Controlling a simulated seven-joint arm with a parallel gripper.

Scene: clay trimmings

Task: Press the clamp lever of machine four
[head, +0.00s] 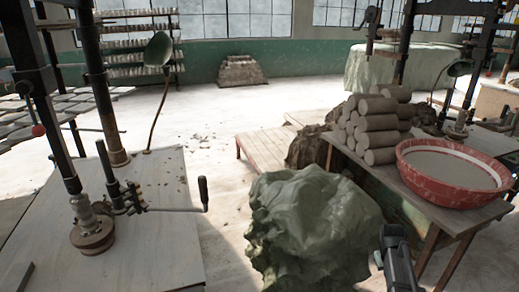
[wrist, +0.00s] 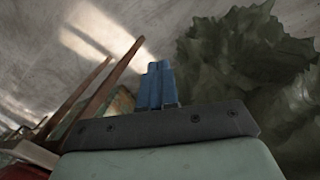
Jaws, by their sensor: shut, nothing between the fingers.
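In the head view a clamp lever with a dark handle (head: 203,193) stands upright at the end of a rod at the left machine (head: 92,232). The machine stands on a pale table (head: 165,225). I cannot tell from any marking whether this is machine four. A second lever with a red knob (head: 38,130) is at the far left. My gripper (wrist: 155,82) shows its blue fingers together and empty in the wrist view. In the head view part of my arm (head: 396,258) is at the lower right, well apart from the levers.
A large grey-green clay heap (head: 310,225) lies between my arm and the left table. On the right a bench (head: 425,195) holds stacked clay cylinders (head: 375,128) and a red basin (head: 452,175). Open floor (head: 190,125) lies behind.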

